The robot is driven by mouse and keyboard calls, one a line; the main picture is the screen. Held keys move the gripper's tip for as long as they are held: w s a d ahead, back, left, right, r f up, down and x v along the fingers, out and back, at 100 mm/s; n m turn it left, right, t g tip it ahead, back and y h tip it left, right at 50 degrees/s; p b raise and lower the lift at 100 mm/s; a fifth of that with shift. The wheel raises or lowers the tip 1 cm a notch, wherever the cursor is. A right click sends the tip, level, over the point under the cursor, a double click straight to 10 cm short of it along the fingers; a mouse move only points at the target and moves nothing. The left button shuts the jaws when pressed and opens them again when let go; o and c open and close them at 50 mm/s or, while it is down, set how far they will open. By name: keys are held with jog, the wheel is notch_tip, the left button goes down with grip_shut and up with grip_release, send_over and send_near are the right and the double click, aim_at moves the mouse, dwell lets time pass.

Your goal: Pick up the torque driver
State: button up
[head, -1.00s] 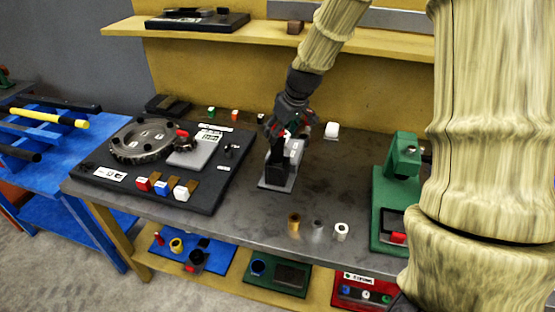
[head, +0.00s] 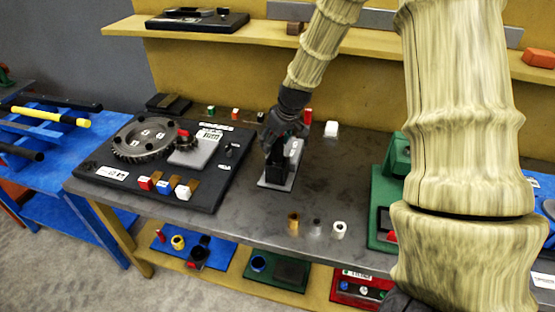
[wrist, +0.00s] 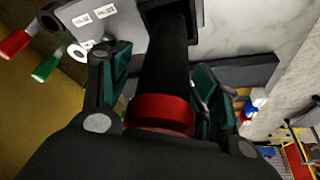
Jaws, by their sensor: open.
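In the wrist view, a black cylindrical tool with a red collar, seemingly the torque driver (wrist: 166,65), lies between the two fingers of my gripper (wrist: 160,88). The fingers, with green pads, are open on either side of it, with narrow gaps visible. Its far end runs into a dark holder (wrist: 150,8). In the head view, my gripper (head: 280,142) points down over a small stand with a grey base plate (head: 290,183) on the bench. There the driver is mostly hidden by the gripper.
A dark gear fixture board (head: 105,190) with several coloured blocks is left of the stand. A green press (head: 383,215) is at right, partly behind my arm. Small cylinders, including a brass one (head: 293,222), stand near the front edge. A wooden shelf (head: 380,45) runs behind.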

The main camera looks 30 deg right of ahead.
grip_shut()
jog(key=shift+r, duration=0.1)
dwell(0.3)
